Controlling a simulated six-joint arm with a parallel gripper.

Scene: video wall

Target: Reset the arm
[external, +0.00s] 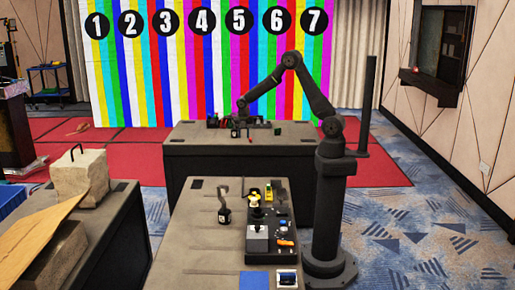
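My gripper (241,106) is at the end of my black arm, which bends over at the elbow and reaches down to the left, over the far dark table (190,155). It is small and dark here, close to several small dark items on that tabletop. I cannot tell whether its fingers are open or shut, or whether it touches anything.
A nearer table (190,240) carries a black control box (283,240) with knobs and a joystick, a dark mug-like object (224,213) and a blue square (253,280). A stone block (80,175) and a tilted board (55,225) lie at left. A dark post (368,110) stands at right.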

